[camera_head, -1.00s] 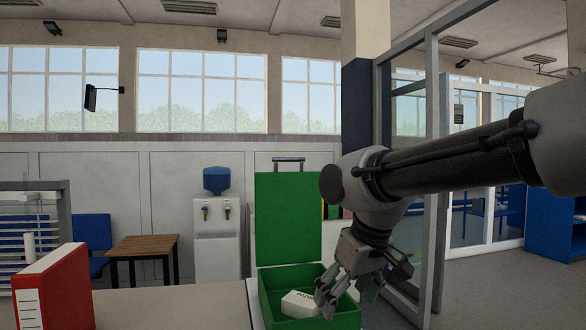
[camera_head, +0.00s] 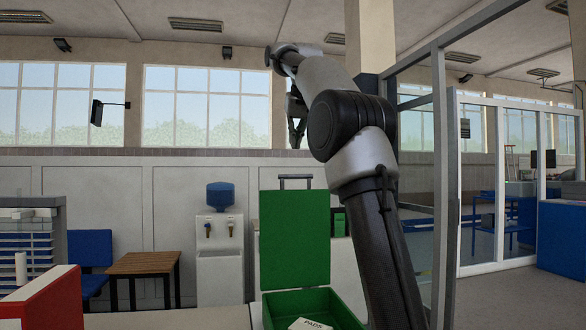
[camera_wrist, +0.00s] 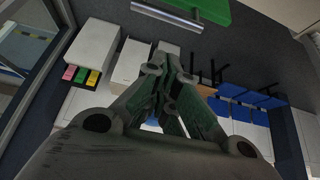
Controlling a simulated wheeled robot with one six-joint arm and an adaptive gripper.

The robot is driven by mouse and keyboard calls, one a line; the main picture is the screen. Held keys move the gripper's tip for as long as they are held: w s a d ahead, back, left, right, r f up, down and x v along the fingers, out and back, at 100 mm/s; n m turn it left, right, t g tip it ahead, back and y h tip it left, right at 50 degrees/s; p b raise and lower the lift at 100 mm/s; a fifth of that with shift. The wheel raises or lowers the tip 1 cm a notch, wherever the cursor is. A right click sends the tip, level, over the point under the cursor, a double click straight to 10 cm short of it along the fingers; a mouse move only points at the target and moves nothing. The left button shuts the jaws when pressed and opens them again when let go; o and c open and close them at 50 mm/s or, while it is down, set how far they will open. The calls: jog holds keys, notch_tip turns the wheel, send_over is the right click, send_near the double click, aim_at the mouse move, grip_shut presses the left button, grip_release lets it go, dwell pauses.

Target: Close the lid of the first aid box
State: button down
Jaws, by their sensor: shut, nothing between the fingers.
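The green first aid box (camera_head: 345,305) stands on the counter with its lid (camera_head: 294,238) open and upright. A metal handle (camera_head: 295,179) shows at the lid's top edge. A white pack (camera_head: 309,324) lies in the box. My gripper (camera_head: 296,143) is shut and empty, pointing down above the lid's top edge, apart from it in the picture. In the wrist view my gripper (camera_wrist: 168,70) fills the middle, with the lid (camera_wrist: 205,8) and handle (camera_wrist: 168,17) at the top. My arm hides the box's right side.
A water dispenser (camera_head: 218,250), a wooden table (camera_head: 145,263) and blue chairs are behind. A glass partition (camera_head: 445,190) stands at right.

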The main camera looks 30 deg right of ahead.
jog(key=w+d+r+x, duration=0.1)
jog(key=x, duration=1)
jog(key=s, duration=0.1)
jog(key=s+a, duration=0.1)
jog(key=s, duration=0.1)
jog(key=shift+s+a+f, duration=0.15)
jog(key=shift+s, duration=0.15)
jog(key=shift+s, duration=0.1)
